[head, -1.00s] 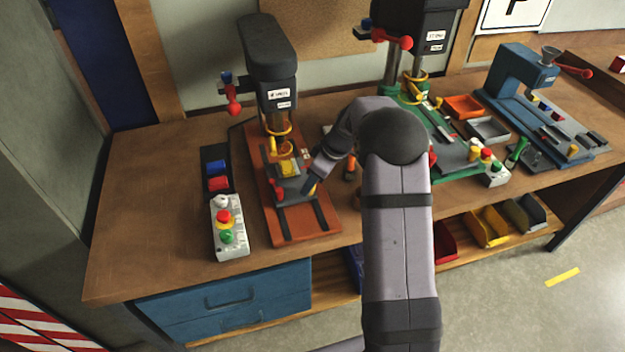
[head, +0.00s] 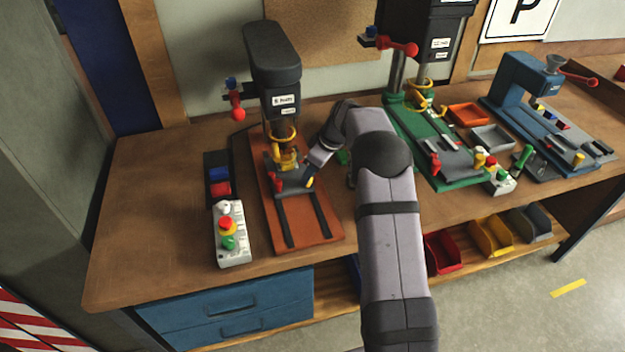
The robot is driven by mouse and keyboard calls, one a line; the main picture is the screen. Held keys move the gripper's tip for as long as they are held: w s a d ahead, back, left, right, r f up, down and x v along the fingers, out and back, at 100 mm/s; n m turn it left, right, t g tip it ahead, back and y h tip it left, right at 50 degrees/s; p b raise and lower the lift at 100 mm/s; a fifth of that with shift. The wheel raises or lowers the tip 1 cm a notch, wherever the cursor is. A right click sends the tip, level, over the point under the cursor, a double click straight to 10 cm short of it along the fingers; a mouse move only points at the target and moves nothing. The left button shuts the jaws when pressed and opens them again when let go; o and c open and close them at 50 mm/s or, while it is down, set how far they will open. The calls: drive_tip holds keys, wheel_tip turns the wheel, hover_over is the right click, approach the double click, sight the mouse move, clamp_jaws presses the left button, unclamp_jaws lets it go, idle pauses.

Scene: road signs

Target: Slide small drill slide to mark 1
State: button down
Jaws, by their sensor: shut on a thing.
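The small drill (head: 272,70) is the grey drill press at the left, standing on an orange-brown base (head: 315,228). Its slide (head: 293,180) is a dark plate with a red handle (head: 276,183) at its left and a yellow part (head: 309,182) at its right. It sits on two dark rails, towards the back of the base and just below the yellow ring guard (head: 284,136). My gripper (head: 308,175) reaches in from the right and is shut at the slide's right side. Its fingertips are small and partly hidden. I cannot make out mark 1.
A control box (head: 231,235) with coloured buttons lies left of the base. A larger drill on a green base (head: 462,178) and a blue machine (head: 527,82) stand to the right. Orange (head: 466,110) and grey (head: 492,137) trays lie between them. The front rails are clear.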

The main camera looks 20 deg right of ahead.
drive_tip(key=shift+w+r, duration=0.1)
drive_tip(key=shift+w, duration=0.05)
drive_tip(key=c, duration=1.5)
unclamp_jaws()
drive_tip(key=shift+b+v, duration=1.45)
drive_tip(key=shift+v, duration=2.2)
drive_tip(key=s+a+f+m+g+h, duration=0.1)
drive_tip(key=s+a+f+m, duration=0.1)
drive_tip(key=s, duration=1)
drive_tip(key=s+a+f+m+g+h, duration=0.1)
drive_tip(key=s+m, duration=0.3)
drive_tip(key=s, duration=0.8)
drive_tip(key=s+a+f+m+g+h, duration=0.1)
drive_tip(key=s+a+f+m, duration=0.2)
drive_tip(key=s, duration=0.9)
drive_tip(key=shift+a+f, duration=0.45)
